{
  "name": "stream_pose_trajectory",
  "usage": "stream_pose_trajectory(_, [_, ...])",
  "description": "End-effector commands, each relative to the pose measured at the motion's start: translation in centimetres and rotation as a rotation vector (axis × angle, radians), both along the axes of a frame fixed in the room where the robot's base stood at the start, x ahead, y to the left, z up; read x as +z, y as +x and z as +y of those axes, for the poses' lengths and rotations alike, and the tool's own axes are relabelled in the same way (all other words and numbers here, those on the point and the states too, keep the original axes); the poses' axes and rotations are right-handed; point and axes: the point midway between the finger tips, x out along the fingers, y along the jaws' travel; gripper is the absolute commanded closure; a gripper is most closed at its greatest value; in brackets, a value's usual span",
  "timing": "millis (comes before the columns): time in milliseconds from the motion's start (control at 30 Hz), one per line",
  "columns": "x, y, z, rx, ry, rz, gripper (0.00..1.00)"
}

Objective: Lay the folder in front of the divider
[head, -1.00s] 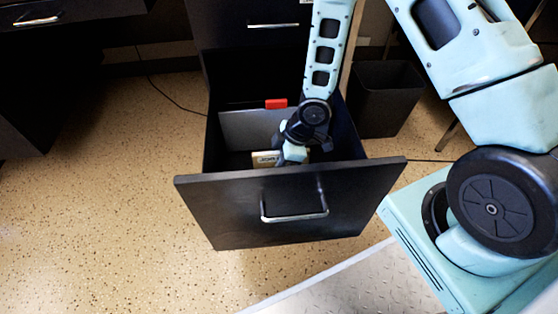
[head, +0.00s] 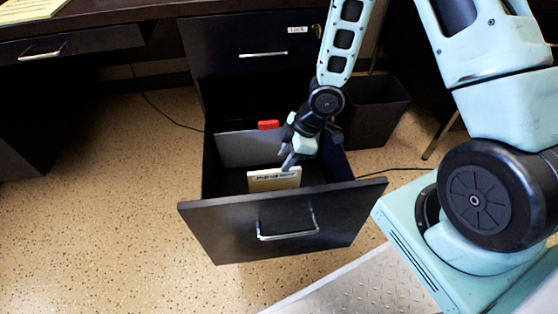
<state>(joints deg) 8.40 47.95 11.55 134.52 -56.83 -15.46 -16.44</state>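The open black drawer (head: 330,205) holds a grey upright divider (head: 245,150). The cream folder (head: 274,181), with dark print along its top edge, is in front of the divider, near the drawer's front panel. It looks upright or leaning; its lower part is hidden by the front panel. My gripper (head: 289,163) is over the drawer, pointing down, with its fingertips by the folder's upper right edge. I cannot tell whether they touch it, nor how far apart the fingers are.
A red item (head: 268,125) shows behind the divider. A dark bin (head: 375,110) stands right of the drawer. Desk drawers are above and at the upper left, with a yellow paper (head: 28,10) on the desk. Speckled floor at left is clear apart from a cable.

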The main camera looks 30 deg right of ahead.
Motion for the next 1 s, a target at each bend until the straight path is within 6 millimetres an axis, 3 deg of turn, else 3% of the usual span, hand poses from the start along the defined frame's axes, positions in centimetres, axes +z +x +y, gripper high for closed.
stream_pose_trajectory(33, [1.0, 0.0, -0.3, -0.001, 0.001, -0.001, 0.66])
stream_pose_trajectory(267, [2.8, 0.0, -0.4, -0.016, -0.026, -0.004, 0.66])
stream_pose_trajectory(367, [5.2, 0.3, 0.4, -0.062, -0.086, -0.006, 0.66])
stream_pose_trajectory(467, [8.9, -0.3, 1.8, -0.146, -0.165, -0.002, 0.66])
stream_pose_trajectory(567, [12.9, -2.2, 3.5, -0.248, -0.227, 0.016, 0.66])
stream_pose_trajectory(700, [18.1, -6.7, 6.0, -0.385, -0.274, 0.063, 0.66])
stream_pose_trajectory(833, [21.7, -11.9, 7.9, -0.482, -0.284, 0.129, 0.66])
stream_pose_trajectory(1000, [24.2, -17.1, 9.2, -0.551, -0.279, 0.208, 0.66])
